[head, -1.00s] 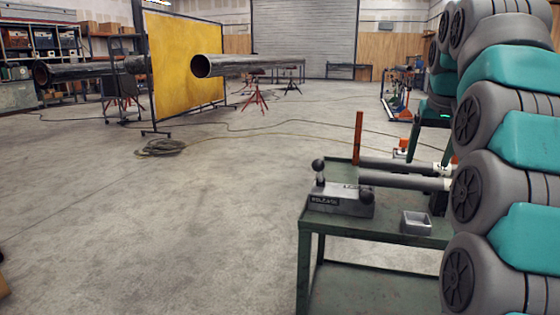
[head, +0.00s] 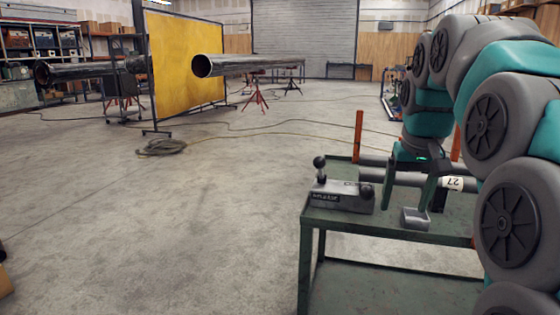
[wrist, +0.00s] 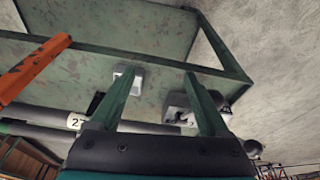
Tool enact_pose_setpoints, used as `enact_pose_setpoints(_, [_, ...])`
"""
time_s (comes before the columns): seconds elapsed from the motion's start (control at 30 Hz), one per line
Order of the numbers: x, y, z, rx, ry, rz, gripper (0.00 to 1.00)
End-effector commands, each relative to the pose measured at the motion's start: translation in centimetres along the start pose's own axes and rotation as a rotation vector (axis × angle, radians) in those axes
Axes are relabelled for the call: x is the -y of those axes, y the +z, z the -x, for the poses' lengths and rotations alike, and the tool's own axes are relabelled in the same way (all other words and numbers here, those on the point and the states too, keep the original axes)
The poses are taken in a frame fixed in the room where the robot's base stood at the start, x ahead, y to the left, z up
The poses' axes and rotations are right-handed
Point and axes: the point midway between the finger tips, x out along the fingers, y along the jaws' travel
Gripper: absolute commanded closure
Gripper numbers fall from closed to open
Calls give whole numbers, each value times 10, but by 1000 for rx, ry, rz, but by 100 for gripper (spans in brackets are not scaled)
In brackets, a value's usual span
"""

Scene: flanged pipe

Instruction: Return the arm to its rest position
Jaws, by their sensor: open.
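My gripper (head: 408,190) points down over the green cart (head: 390,231), its two fingers apart with nothing between them. In the wrist view my gripper (wrist: 160,78) also shows spread, dark green fingers. My teal and grey arm bends down along the right side of the head view. In the head view the fingers overlap a grey pipe (head: 375,175) and stand near a small grey open box (head: 416,218). I cannot tell how high the fingertips are above the cart.
A grey block with ball knobs (head: 341,197) sits at the cart's left. An orange post (head: 358,137) rises behind it; a second stands farther right. A white tag marked 27 (head: 452,183) is on a pipe. The concrete floor left of the cart is mostly clear.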

Motion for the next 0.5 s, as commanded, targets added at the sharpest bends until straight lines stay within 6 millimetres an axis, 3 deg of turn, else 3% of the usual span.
enact_pose_setpoints(0.2, [26, 75, -34, 94, -10, 57, 21])
enact_pose_setpoints(0.5, [46, 191, -85, 221, -15, 115, 21])
